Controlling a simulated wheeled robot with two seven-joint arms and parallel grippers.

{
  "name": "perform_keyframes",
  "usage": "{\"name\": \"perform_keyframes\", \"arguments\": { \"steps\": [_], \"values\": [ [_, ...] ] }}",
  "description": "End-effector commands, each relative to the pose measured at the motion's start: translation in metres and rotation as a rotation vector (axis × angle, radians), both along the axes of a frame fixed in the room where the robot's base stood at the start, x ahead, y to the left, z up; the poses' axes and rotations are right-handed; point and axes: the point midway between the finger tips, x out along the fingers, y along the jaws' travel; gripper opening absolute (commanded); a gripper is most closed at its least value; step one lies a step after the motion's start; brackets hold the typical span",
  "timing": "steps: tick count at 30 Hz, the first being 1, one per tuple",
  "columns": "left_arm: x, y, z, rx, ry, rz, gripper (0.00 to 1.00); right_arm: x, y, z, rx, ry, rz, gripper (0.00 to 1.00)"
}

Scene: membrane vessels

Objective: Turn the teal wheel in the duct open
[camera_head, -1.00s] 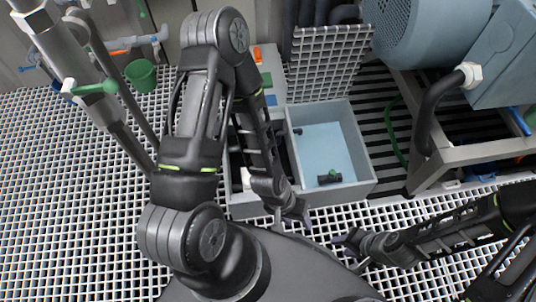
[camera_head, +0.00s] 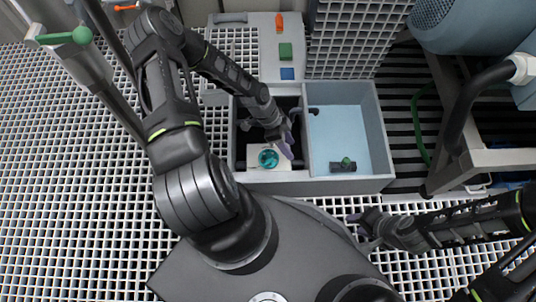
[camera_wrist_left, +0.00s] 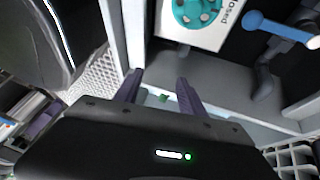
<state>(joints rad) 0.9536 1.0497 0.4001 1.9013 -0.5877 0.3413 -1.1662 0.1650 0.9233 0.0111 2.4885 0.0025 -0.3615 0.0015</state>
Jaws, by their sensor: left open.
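The teal wheel (camera_head: 268,158) sits on a white plate (camera_head: 254,162) in the dark left compartment of the grey box (camera_head: 350,187). The wheel also shows at the top of the left wrist view (camera_wrist_left: 195,12), cut off by the frame edge, with partly visible lettering on its plate. My left gripper (camera_head: 285,138) is over this compartment, just right of and behind the wheel, not touching it. Its purple fingers (camera_wrist_left: 160,92) are apart and empty in the left wrist view. My right gripper (camera_head: 360,232) is in front of the box, fingers apart and empty.
The box's light-blue right compartment (camera_head: 335,125) holds a dark fitting with a green knob (camera_head: 345,164). A blue-handled lever (camera_wrist_left: 275,28) shows beside the plate. Behind stands a panel with orange, green and blue parts (camera_head: 265,40). A metal frame (camera_head: 495,157) stands right.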

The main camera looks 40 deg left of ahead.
Motion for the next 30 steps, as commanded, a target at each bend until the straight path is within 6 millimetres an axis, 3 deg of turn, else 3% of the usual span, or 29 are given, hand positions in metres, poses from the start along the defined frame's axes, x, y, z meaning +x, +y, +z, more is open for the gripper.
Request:
{"name": "perform_keyframes", "arguments": {
  "steps": [1,3,9,13,23,30],
  "values": [
    [0.001,0.025,-0.012,0.033,-0.055,-0.146,0.48,0.001,-0.001,-0.008,-0.001,-0.002,-0.003,0.36],
    [-0.002,0.051,-0.016,0.068,-0.115,-0.367,0.48,0.002,-0.002,-0.01,-0.002,-0.003,-0.006,0.36],
    [-0.015,0.087,-0.017,0.098,-0.2,-0.783,0.48,0.003,-0.003,-0.011,-0.004,-0.005,-0.008,0.36],
    [-0.018,0.093,-0.017,0.097,-0.213,-0.867,0.48,0.003,-0.003,-0.011,-0.005,-0.005,-0.009,0.36],
    [-0.019,0.092,-0.018,0.096,-0.215,-0.871,0.48,0.003,-0.003,-0.012,-0.004,-0.005,-0.008,0.36],
    [-0.021,0.084,-0.039,0.095,-0.215,-0.871,0.48,0.004,-0.004,-0.02,-0.006,-0.007,-0.012,0.36]
  ]
}}
